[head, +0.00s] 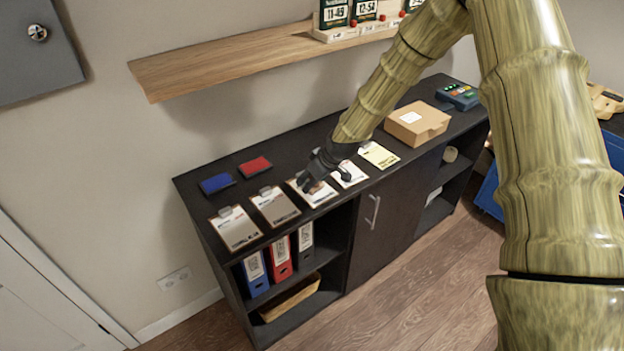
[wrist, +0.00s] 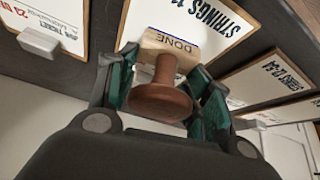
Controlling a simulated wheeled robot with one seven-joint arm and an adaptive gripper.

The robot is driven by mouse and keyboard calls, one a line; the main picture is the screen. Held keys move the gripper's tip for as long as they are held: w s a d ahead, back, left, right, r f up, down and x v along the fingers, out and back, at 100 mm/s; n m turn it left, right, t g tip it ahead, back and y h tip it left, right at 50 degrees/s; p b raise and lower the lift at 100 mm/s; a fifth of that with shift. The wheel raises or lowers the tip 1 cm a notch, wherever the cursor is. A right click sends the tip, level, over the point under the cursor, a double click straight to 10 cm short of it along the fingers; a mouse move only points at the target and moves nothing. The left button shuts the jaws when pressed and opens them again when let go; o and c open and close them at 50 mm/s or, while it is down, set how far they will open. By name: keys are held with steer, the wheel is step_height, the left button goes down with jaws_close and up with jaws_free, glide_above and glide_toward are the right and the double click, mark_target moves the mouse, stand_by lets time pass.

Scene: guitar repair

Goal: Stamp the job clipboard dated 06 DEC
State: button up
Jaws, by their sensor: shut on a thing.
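My gripper (head: 310,182) is over the middle clipboard (head: 320,197) of a row on the dark cabinet. In the wrist view, my gripper (wrist: 165,82) is shut on a stamp (wrist: 160,98) with a round brown wooden handle and a pale block marked "DONE". A clipboard reading "STRINGS 11" (wrist: 205,35) is just beyond the stamp; I cannot tell whether they touch. Another clipboard (wrist: 62,15) at upper left shows a partly cut-off red date. One at right (wrist: 275,78) also reads "STRINGS". No date 06 DEC is legible.
A blue ink pad (head: 217,183) and a red ink pad (head: 255,166) lie behind the clipboards. A wooden shelf (head: 220,68) hangs above the cabinet (head: 345,215).

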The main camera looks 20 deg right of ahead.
stand_by(0.4)
steer(key=shift+r+p, duration=2)
steer(key=shift+r, duration=1.45)
steer(key=shift+f, duration=0.1)
